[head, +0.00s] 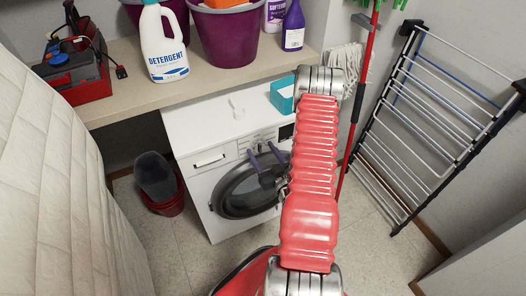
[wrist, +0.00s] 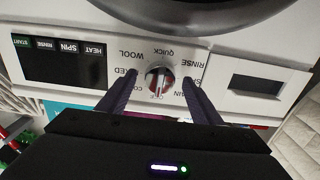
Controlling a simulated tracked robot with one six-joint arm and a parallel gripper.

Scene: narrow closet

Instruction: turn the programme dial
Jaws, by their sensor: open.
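The programme dial (wrist: 159,79) is a round silver knob with a red mark, on the white front panel of the washing machine (head: 205,118). The wrist view shows the panel upside down. The red mark points down in the picture, towards what looks like the OFF label; WOOL, QUICK and RINSE are printed around the dial. My gripper (wrist: 160,84) is open, with one dark finger on each side of the dial; I cannot tell whether they touch it. In the head view my gripper (head: 263,156) is at the panel, above the door, and the dial is hard to make out.
The round door (head: 238,199) is close below the panel. A display (wrist: 58,61) and a drawer (wrist: 258,84) flank the dial. A counter (head: 130,88) with a detergent bottle (head: 164,45) and purple tubs overhangs behind. A drying rack (head: 430,110) and mop (head: 347,62) stand right.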

